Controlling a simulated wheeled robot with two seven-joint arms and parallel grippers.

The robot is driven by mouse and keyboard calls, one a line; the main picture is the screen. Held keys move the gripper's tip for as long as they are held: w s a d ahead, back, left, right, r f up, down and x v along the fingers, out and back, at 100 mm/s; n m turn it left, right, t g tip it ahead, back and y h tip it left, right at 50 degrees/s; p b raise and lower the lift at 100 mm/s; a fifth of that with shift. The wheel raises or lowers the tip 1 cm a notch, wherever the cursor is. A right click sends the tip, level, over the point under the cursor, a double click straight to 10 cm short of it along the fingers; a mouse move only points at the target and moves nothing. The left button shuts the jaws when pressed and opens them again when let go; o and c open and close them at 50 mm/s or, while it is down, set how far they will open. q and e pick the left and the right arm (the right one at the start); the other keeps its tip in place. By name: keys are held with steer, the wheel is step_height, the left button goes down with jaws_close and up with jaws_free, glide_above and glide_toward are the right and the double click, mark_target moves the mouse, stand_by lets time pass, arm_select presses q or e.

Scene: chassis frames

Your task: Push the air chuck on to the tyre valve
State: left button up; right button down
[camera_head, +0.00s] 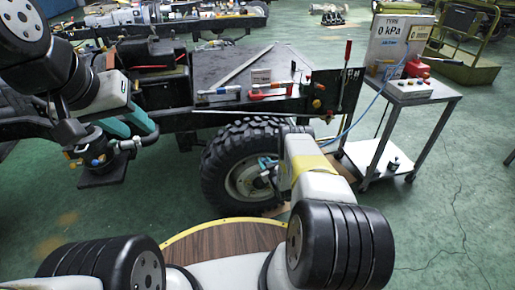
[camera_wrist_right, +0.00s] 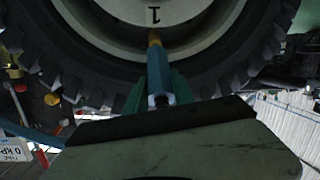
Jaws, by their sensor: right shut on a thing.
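The tyre (camera_head: 243,168) stands on the chassis, its pale rim (camera_wrist_right: 110,18) filling the top of the right wrist view. My right gripper (camera_head: 268,168) is at the rim, its green fingers (camera_wrist_right: 158,88) shut on the blue air chuck (camera_wrist_right: 158,68). The chuck points at the rim. A brass-coloured piece (camera_wrist_right: 154,39) lies in line with its tip against the rim; I cannot tell whether this is the tyre valve or the chuck's nozzle, or whether the chuck is seated. My left gripper (camera_head: 127,124) hangs over the chassis at left, its teal fingers apart and apparently empty.
A wheeled trolley (camera_head: 410,92) at right carries a display (camera_head: 398,38) reading 0 kPa. A blue hose (camera_head: 362,115) runs from it towards the wheel. Tools lie on the chassis deck (camera_head: 245,68). A round wooden top (camera_head: 225,240) is in front. Floor at right is clear.

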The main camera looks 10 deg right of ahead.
steer(key=shift+w+f, duration=0.6)
steer(key=shift+w, duration=0.25)
steer(key=c, duration=1)
jaws_free()
steer(key=shift+s, duration=0.2)
steer(key=v, duration=0.7)
steer(key=shift+s, duration=0.25)
steer(key=shift+r, duration=0.1)
